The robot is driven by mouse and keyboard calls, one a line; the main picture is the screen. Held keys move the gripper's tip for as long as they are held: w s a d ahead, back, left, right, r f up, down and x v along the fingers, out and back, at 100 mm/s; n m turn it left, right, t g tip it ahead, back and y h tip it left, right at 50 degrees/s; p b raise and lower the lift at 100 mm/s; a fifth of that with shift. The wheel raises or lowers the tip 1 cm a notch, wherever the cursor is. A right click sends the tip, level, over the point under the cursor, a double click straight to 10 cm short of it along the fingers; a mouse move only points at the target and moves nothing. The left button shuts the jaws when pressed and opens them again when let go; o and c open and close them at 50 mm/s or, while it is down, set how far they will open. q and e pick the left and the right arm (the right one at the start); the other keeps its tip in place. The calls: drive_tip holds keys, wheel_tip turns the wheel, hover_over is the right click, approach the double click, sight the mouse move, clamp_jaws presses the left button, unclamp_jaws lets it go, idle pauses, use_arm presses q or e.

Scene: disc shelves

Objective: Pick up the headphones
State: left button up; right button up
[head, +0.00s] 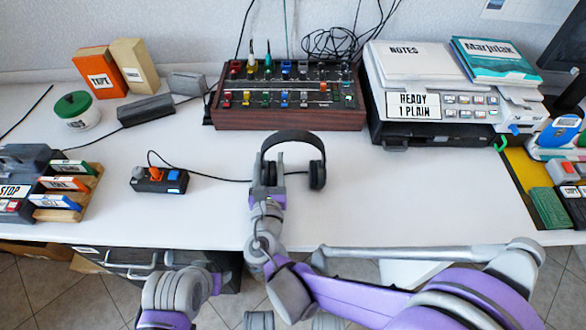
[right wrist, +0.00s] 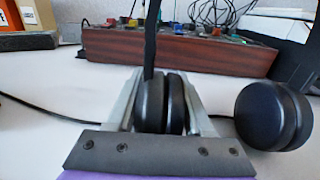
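The black headphones (head: 293,137) stand upright on the white desk in the head view, band on top. My right gripper (head: 268,180) is at their left ear cup, which it largely hides in the head view. In the right wrist view the near ear cup (right wrist: 158,103) sits between the two grey fingers of the right gripper (right wrist: 160,105). The fingers lie close along both sides of the cup; firm contact is hard to make out. The other ear cup (right wrist: 272,116) is free to the right. My left gripper is not clearly visible; only arm parts show at the lower left.
A wood-sided mixer (head: 288,95) stands behind the headphones, with a printer (head: 430,95) to its right. A small button box (head: 159,180) with a cable lies to the left. Label racks (head: 65,190) sit far left. The desk between is clear.

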clamp_jaws()
